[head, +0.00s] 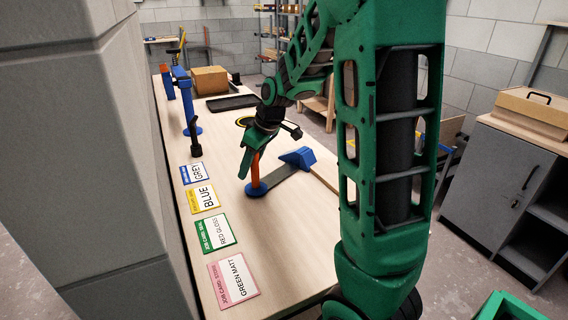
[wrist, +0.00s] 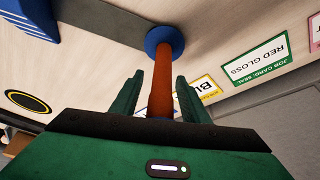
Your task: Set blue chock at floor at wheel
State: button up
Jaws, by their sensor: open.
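A blue wedge, which looks like the chock (head: 298,157), lies on the bench top beside a dark grey strip. A blue ribbed piece, apparently the same wedge, is partly visible at the upper left of the wrist view (wrist: 32,18). My gripper (head: 252,152) is left of the wedge, at an orange post (head: 254,170) with a round blue base. In the wrist view my open gripper (wrist: 160,82) has its green fingers on either side of the orange post (wrist: 162,70); whether they touch it I cannot tell. I cannot make out a wheel.
Several job cards, including a blue one (head: 203,198), lie along the bench's left side (head: 285,235). Blue tools (head: 186,110), a cardboard box (head: 209,79) and a black tray (head: 232,102) stand farther back. A grey cabinet (head: 490,180) stands right, across open floor.

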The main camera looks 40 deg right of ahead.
jog(key=shift+c, duration=0.5)
grip_shut()
dwell(0.8)
